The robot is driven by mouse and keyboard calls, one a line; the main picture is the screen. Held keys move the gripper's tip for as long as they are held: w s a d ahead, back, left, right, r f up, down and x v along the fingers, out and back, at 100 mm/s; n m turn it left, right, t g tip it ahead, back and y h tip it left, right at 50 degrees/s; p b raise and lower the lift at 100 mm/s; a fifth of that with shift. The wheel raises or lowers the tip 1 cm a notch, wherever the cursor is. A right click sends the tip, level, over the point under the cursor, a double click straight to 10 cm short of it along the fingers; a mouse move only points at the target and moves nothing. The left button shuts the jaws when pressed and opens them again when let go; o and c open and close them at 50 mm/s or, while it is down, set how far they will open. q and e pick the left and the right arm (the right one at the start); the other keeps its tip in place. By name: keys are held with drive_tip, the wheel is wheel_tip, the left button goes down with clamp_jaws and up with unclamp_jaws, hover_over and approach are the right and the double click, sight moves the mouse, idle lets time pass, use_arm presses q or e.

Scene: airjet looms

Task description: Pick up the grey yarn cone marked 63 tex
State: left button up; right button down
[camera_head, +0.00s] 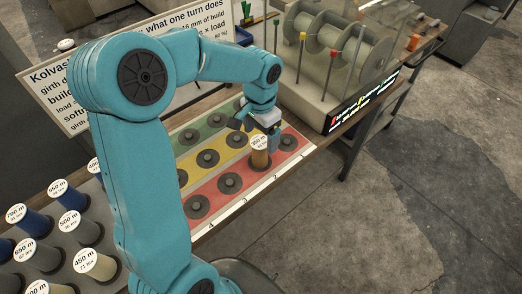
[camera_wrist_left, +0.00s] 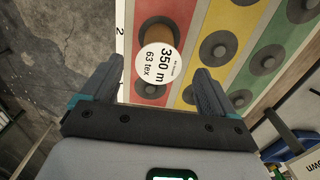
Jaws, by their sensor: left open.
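A yarn cone (camera_head: 260,159) with a round white top label stands upright on the red strip of the coloured board, near its right part. Its body looks tan-brown, not grey. In the left wrist view the label on this cone (camera_wrist_left: 159,62) reads 350 m, 63 tex. My left gripper (camera_head: 254,127) is open just above the cone. In the left wrist view its two fingers (camera_wrist_left: 157,72) stand apart on either side of the label, with nothing gripped. My right gripper is not in view.
The board (camera_head: 223,199) has green, yellow and red strips with several empty dark pegs around the cone. Several blue, grey and tan cones (camera_head: 37,223) stand at lower left. A printed sign (camera_head: 62,108) and a loom model (camera_head: 330,62) stand behind. Floor is clear at right.

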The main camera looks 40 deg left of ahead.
sight(259, 150)
use_arm(q)
drive_tip(key=shift+s+f, duration=0.2)
drive_tip(key=shift+f, duration=0.2)
drive_tip(key=shift+s+d, duration=0.1)
drive_tip(key=shift+s, duration=0.2)
drive_tip(key=f, duration=0.5)
drive_tip(key=shift+w+f+p, duration=0.1)
drive_tip(key=shift+w+p, duration=0.3)
drive_tip(key=shift+s+f, duration=0.1)
drive_tip(key=shift+s, duration=0.25)
drive_tip(key=shift+w, duration=0.25)
drive_tip(key=c, duration=1.2)
drive_tip(key=shift+s, duration=0.15)
